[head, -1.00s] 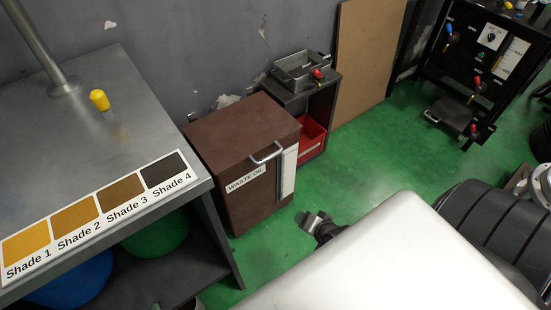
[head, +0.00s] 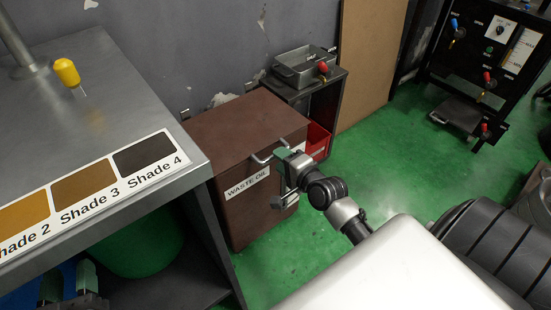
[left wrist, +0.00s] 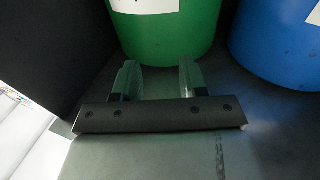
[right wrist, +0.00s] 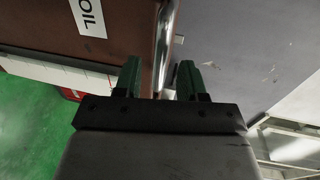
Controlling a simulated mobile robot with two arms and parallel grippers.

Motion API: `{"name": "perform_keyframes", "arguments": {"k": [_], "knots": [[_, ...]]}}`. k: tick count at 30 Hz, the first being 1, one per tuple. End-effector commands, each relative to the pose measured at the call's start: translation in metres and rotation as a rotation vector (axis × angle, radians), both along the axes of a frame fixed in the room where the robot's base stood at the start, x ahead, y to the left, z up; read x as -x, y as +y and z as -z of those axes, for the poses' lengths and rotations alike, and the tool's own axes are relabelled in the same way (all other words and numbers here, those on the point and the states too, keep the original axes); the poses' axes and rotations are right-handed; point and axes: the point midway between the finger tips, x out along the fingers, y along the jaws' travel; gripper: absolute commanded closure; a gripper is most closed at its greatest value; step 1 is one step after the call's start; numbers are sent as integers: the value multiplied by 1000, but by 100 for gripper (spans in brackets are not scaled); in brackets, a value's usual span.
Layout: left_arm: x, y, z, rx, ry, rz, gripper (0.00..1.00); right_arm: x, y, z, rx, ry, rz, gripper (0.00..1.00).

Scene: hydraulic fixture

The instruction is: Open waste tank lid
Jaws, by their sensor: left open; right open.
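The brown waste tank (head: 228,205), labelled WASTE OIL, stands beside the workbench with its lid (head: 235,130) shut. A silver bar handle (head: 262,159) sits at the lid's front edge; the right wrist view shows this handle (right wrist: 168,35) running between my fingers. My right gripper (head: 281,176) is open at the tank's front, its fingertips on either side of the bar (right wrist: 158,78). Whether a finger touches the bar, I cannot tell. My left gripper (head: 70,280) is open and empty by the bench's lower shelf, facing a green drum (left wrist: 165,30).
The grey workbench (head: 100,105) holds a shade chart (head: 90,190) and a yellow-handled tool (head: 67,72). A blue drum (left wrist: 280,45) stands by the green one. A small stand with a metal tray (head: 303,70) is right of the tank.

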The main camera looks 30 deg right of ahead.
Motion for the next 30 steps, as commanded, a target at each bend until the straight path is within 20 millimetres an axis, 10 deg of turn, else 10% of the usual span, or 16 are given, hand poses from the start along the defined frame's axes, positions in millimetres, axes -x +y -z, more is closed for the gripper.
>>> {"name": "perform_keyframes", "arguments": {"k": [19,27,30], "knots": [[3,-4,-28,60,-225,13,57,-31,2,6,1,0,0,59],[3,-4,-28,60,-224,13,57,-30,2,6,1,1,0,99],[3,-4,-28,60,-224,13,57,-30,2,6,1,1,0,100]]}}
